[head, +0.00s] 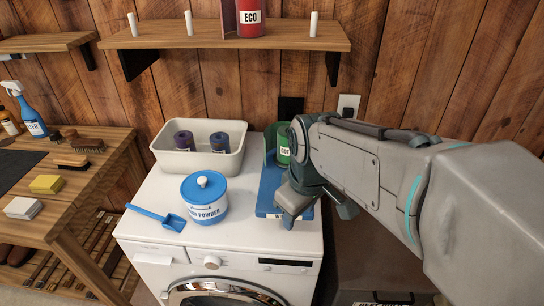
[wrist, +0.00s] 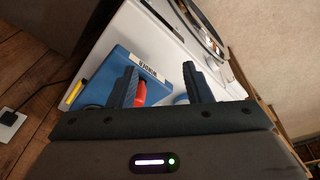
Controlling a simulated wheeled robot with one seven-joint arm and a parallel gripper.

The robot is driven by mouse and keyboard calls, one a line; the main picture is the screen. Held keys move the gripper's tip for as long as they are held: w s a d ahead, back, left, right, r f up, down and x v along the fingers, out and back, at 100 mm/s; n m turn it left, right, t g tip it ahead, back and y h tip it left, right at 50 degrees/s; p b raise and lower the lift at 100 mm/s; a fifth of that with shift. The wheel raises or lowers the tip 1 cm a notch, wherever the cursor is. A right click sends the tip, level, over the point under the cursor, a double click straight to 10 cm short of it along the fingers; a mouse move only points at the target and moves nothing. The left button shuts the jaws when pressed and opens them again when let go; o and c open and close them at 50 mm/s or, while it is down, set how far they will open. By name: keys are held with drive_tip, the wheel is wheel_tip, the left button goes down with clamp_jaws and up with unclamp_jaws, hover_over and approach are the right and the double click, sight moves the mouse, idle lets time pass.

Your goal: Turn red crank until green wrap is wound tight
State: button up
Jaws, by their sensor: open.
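The blue winder (head: 268,200) stands at the right end of the white washing machine's top. The green wrap (head: 283,146) is on it, partly covered by my arm, so how tightly it is wound cannot be told. My gripper (head: 318,205) is open over the winder's front right part. In the wrist view the winder (wrist: 124,60) shows its "WINDER" label. The red crank (wrist: 140,93) shows beside the inner face of the left finger of my gripper (wrist: 160,70), partly hidden; contact cannot be told. The crank is hidden in the head view.
The washing machine top (head: 150,205) also holds a white tub (head: 170,163) with two rolls, a blue powder tin (head: 205,205) and a blue scoop (head: 160,217). A wooden bench (head: 100,150) with brushes stands at left. A shelf (head: 220,35) hangs above.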

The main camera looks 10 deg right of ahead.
drive_tip(key=w+r+n+g+p, duration=0.2)
drive_tip(key=w+r+n+p, duration=0.65)
drive_tip(key=n, duration=0.85)
drive_tip(key=f, duration=0.4)
drive_tip(key=w+f, duration=0.1)
drive_tip(key=f, duration=0.8)
drive_tip(key=shift+w+f, duration=0.3)
clamp_jaws()
